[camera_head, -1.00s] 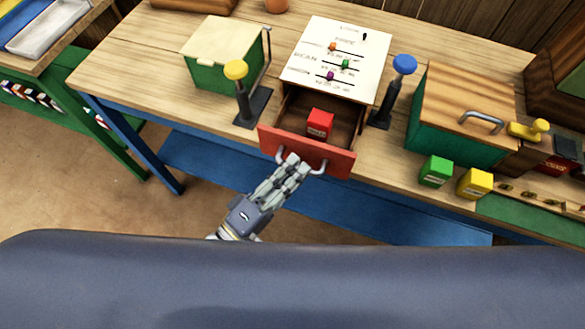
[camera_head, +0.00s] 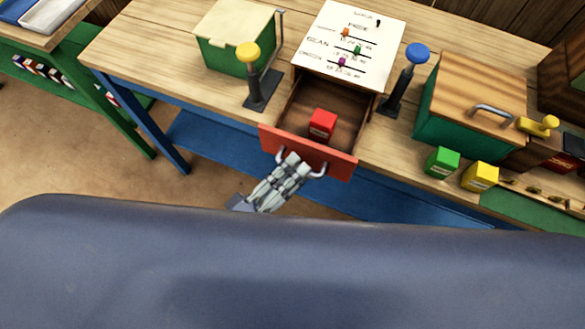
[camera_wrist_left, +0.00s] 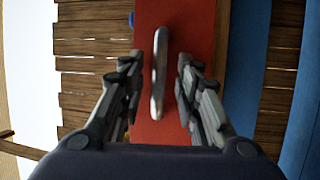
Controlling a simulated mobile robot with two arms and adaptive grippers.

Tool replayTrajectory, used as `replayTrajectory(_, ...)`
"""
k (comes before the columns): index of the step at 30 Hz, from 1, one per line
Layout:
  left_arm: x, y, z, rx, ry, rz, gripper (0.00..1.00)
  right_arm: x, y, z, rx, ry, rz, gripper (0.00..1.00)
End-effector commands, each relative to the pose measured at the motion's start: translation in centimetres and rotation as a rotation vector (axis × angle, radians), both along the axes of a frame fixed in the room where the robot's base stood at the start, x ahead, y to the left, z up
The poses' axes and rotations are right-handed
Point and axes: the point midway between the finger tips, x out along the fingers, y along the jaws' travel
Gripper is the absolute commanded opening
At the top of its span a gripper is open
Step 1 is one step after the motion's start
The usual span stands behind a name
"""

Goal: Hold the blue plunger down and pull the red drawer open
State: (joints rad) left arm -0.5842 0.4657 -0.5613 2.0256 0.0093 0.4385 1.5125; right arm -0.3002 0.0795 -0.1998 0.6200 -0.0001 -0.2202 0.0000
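The red drawer (camera_head: 270,140) is pulled out below the white slider panel, with a red block (camera_head: 323,123) inside. My left gripper (camera_head: 293,161) is at the metal handle on the drawer front. In the left wrist view, its fingers (camera_wrist_left: 172,65) lie on either side of the handle (camera_wrist_left: 159,85), against the red front (camera_wrist_left: 195,30); a small gap shows at one side. The blue plunger (camera_head: 418,54) stands right of the drawer with its knob up and shaft showing. No gripper is on it. My right gripper is not in view.
A yellow-knobbed plunger (camera_head: 248,53) stands left of the drawer. A green box with a pale lid (camera_head: 236,22) is behind it. At right are a wooden-lidded green box (camera_head: 480,80), a green block (camera_head: 442,162) and a yellow block (camera_head: 480,177). Floor is free in front at left.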

Motion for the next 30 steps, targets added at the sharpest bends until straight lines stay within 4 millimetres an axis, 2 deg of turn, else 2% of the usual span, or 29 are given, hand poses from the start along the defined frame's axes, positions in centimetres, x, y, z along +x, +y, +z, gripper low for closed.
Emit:
replayTrajectory(7,0.0,0.0,0.0,-0.001,-0.001,0.0,0.31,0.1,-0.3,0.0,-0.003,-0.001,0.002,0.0)
replayTrajectory(11,-0.8,0.6,-0.2,0.001,0.002,-0.001,0.31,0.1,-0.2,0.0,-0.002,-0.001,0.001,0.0)
replayTrajectory(24,-7.3,6.2,-1.7,0.002,0.004,-0.002,0.31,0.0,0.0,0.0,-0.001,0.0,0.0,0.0)
replayTrajectory(30,-8.8,7.6,-2.0,0.0,0.001,0.0,0.31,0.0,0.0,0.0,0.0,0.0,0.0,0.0)
